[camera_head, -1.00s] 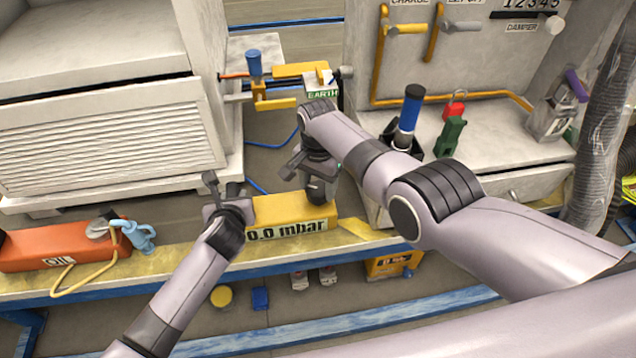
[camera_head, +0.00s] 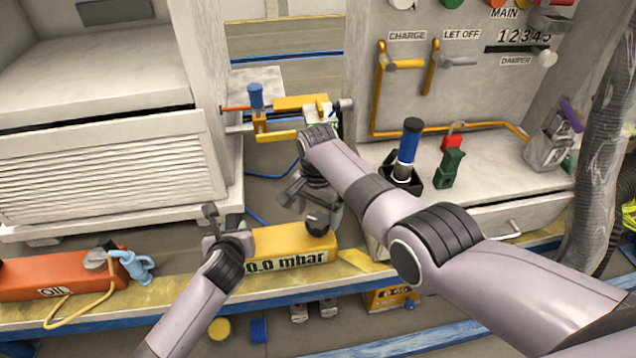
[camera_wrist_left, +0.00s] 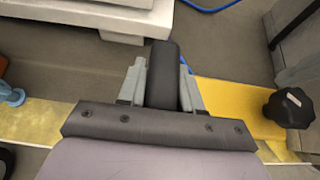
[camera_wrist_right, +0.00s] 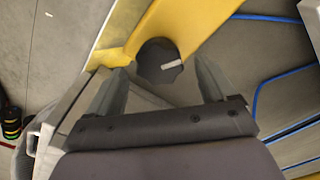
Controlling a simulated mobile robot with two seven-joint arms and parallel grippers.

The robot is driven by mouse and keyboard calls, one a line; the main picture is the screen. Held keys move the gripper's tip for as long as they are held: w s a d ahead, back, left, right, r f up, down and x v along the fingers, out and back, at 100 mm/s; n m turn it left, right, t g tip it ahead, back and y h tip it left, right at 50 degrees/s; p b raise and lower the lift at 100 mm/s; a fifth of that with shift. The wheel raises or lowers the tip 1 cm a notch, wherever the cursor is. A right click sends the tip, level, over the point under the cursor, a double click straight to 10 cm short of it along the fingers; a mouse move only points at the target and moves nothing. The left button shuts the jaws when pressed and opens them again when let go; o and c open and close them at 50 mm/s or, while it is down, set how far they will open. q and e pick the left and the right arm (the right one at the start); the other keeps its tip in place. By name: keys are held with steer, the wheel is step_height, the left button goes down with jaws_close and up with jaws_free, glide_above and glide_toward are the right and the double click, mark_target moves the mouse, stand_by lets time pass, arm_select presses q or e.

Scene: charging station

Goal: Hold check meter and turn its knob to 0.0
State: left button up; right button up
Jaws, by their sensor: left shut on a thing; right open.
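The check meter is a yellow box (camera_head: 270,240) near the front edge of the bench in the head view. Its front label reads "0.0 mbar", partly covered at the left by my left arm. Its black knob (camera_head: 318,226) sits on top at the right end. The knob also shows in the left wrist view (camera_wrist_left: 290,107) and in the right wrist view (camera_wrist_right: 158,60), with a white mark. My left gripper (camera_wrist_left: 162,78) is shut on a dark upright bar at the meter's left end. My right gripper (camera_wrist_right: 160,78) is open just above the knob, its fingers apart from it.
An orange oil can (camera_head: 60,276) with a light blue spout piece (camera_head: 138,266) lies left of the meter. Behind stand a yellow clamp-like fixture (camera_head: 275,120), a blue-handled tool in a black holder (camera_head: 408,150) and a control panel (camera_head: 470,90) with levers.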

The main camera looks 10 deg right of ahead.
mark_target(318, 220)
step_height(318, 220, up, 10)
steer(key=shift+r, duration=0.25)
stand_by(0.3)
arm_select(q)
steer(key=o, duration=1)
